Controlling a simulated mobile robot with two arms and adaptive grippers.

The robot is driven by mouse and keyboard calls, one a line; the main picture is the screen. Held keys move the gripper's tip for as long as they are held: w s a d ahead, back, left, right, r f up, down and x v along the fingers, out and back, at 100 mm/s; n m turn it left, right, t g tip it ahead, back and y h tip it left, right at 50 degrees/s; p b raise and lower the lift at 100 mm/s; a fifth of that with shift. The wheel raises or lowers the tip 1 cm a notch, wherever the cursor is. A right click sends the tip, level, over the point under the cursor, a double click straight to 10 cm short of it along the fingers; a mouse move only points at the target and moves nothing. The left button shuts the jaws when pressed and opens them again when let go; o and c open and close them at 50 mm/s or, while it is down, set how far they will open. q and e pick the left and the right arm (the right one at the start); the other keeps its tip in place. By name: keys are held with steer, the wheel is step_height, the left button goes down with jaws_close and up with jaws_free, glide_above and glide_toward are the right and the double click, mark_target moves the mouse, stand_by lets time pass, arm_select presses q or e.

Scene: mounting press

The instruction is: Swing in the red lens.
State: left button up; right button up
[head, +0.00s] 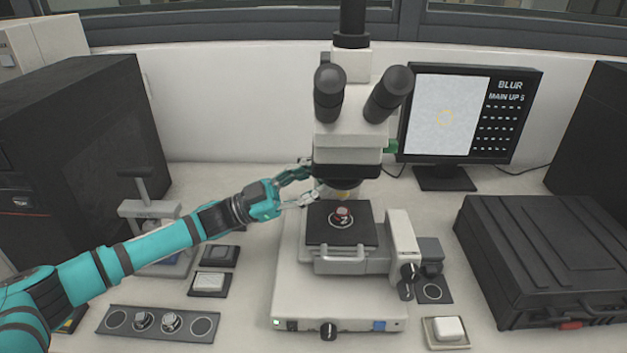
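The microscope (352,146) stands in the middle of the bench. Under its head is a dark nosepiece (350,172) with a lens bearing a yellow band (346,194). I cannot make out a red lens; other lenses are hidden or too small to tell. My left gripper (316,179) reaches in from the left beside the nosepiece. Its fingers look spread, with nothing seen held between them; whether they touch the nosepiece or a lens is unclear. A small red and metal sample (342,215) sits on the black stage (316,233) below. My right gripper is not in view.
The monitor (459,112) reads "BLUR" and "MAIN UP 5". A black case (545,250) lies at right. A grey tray (157,322) with small metal pieces, dark pads and a hand press (150,208) are at left. A white block (449,328) sits front right.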

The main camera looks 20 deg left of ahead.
arm_select(q)
steer(key=shift+f, duration=0.1)
jaws_close()
steer(key=shift+d, duration=0.1)
steer(key=shift+m+g, duration=0.4)
steer(key=shift+g, duration=0.4)
steer(key=shift+w+m+g+h+b, duration=0.2)
steer(key=shift+m+g+b, duration=0.15)
steer(key=shift+g, duration=0.2)
steer(key=shift+w+m+g+h+b, duration=0.2)
steer(key=shift+m+g, duration=0.15)
steer(key=shift+g, duration=0.2)
steer(key=m+g+b, duration=0.1)
steer(key=g, duration=0.1)
steer(key=w+m+g+b, duration=0.1)
steer(key=g, duration=0.1)
steer(key=shift+a, duration=0.2)
steer(key=shift+w+d+r+m+g+y+b, duration=0.15)
steer(key=shift+w+m+g+y+b, duration=0.1)
steer(key=shift+m+g+b, duration=0.5)
steer(key=shift+w+a+r+m+g+y+b, duration=0.15)
steer(key=shift+g+b, duration=0.3)
steer(key=shift+g, duration=0.6)
steer(key=shift+w+d+r+m+g+y+b, duration=0.15)
steer(key=shift+w+m+g+y+b, duration=0.15)
steer(key=shift+m+g+b, duration=0.45)
steer(key=shift+n+g, duration=0.25)
steer(key=shift+g, duration=0.1)
